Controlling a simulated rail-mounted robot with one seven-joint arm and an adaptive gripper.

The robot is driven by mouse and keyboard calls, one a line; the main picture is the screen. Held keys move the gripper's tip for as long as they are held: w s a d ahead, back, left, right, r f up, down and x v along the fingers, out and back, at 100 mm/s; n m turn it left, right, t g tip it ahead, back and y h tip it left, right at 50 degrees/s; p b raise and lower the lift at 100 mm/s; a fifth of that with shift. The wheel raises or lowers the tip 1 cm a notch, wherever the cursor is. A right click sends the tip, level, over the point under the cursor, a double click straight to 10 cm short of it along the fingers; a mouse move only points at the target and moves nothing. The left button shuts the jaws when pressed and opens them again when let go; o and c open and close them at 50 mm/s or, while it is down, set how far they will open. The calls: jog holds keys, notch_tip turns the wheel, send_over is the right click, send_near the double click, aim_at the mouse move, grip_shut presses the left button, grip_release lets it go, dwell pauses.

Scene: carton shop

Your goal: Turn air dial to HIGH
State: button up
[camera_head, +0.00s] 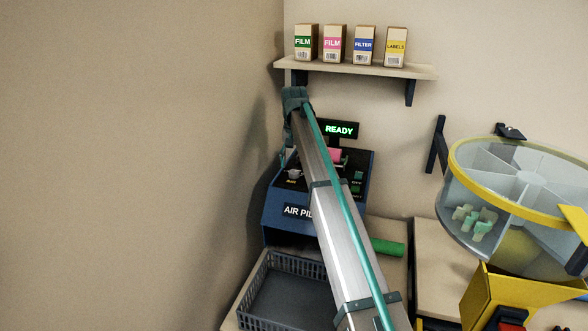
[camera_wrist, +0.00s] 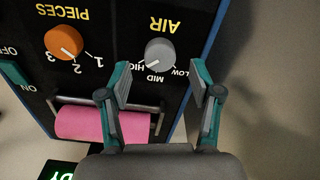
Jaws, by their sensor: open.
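The dial also shows small in the head view (camera_head: 294,174). My gripper (camera_wrist: 160,82) is open and empty, its fingers apart on either side of the dial's column in the picture. It appears short of the dial, with no contact visible. In the head view my arm hides part of the panel.
An orange PIECES dial (camera_wrist: 64,42) and a pink film roll (camera_wrist: 100,123) are close beside the air dial. A lit READY sign (camera_head: 339,130) stands above. A shelf with cartons (camera_head: 360,69) is higher up. A grey basket (camera_head: 285,300) sits in front; a wall is close on the left.

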aim_at(294, 171)
notch_tip(294, 171, up, 9)
dwell(0.3)
jog(key=shift+f, duration=0.1)
